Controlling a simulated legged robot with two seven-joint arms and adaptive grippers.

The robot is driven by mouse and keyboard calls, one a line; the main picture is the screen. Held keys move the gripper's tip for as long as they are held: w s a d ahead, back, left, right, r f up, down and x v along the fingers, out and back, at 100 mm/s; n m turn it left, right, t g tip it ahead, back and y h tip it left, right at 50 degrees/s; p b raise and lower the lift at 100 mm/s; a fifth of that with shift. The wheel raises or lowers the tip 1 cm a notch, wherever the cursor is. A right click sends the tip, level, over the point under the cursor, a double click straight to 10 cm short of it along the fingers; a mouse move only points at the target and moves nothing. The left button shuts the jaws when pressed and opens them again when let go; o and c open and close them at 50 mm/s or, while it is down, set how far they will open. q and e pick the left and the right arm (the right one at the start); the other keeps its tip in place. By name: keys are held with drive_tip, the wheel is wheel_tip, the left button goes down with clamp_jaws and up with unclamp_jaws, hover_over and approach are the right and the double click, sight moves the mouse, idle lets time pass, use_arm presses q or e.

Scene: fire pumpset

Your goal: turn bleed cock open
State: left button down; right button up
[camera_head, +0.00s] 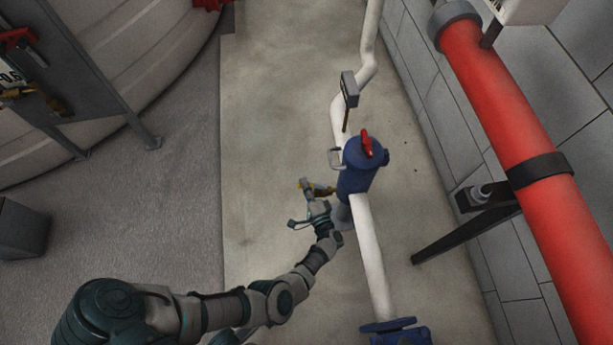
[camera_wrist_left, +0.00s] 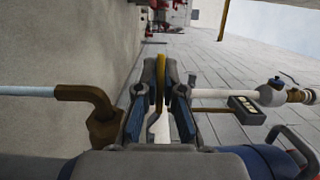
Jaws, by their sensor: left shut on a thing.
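The bleed cock is a small brass fitting (camera_head: 322,190) on the left side of a blue vessel (camera_head: 356,178) with a red top lever (camera_head: 367,143). My left gripper (camera_head: 308,190) is at the cock, just left of the vessel. In the left wrist view, the gripper (camera_wrist_left: 164,88) is shut on the cock's thin yellow handle (camera_wrist_left: 160,72), which stands edge-on between the two fingers. A brass elbow (camera_wrist_left: 90,97) shows left of the fingers, with a pale pipe running left from it. The fingers hide part of the handle. My right gripper is not in view.
A white pipe (camera_head: 371,250) runs below the vessel to a blue flange (camera_head: 388,326). A gauge box (camera_head: 349,88) stands above it. A thick red pipe (camera_head: 520,140) and black bracket (camera_head: 470,220) lie right. Bare floor (camera_head: 260,130) is clear on the left.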

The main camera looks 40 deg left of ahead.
use_arm(q)
drive_tip(key=shift+s+d+f+n+g+y, duration=0.1)
drive_tip(key=shift+s+f+n+g+y, duration=0.15)
drive_tip(key=shift+n+g, duration=0.4)
drive_tip(key=shift+s+d+r+n+g+y+b, duration=0.15)
drive_tip(key=shift+d+n+g+y+b, duration=0.2)
drive_tip(key=shift+g, duration=0.5)
drive_tip(key=shift+s+a, duration=0.1)
drive_tip(key=c, duration=1.3)
unclamp_jaws()
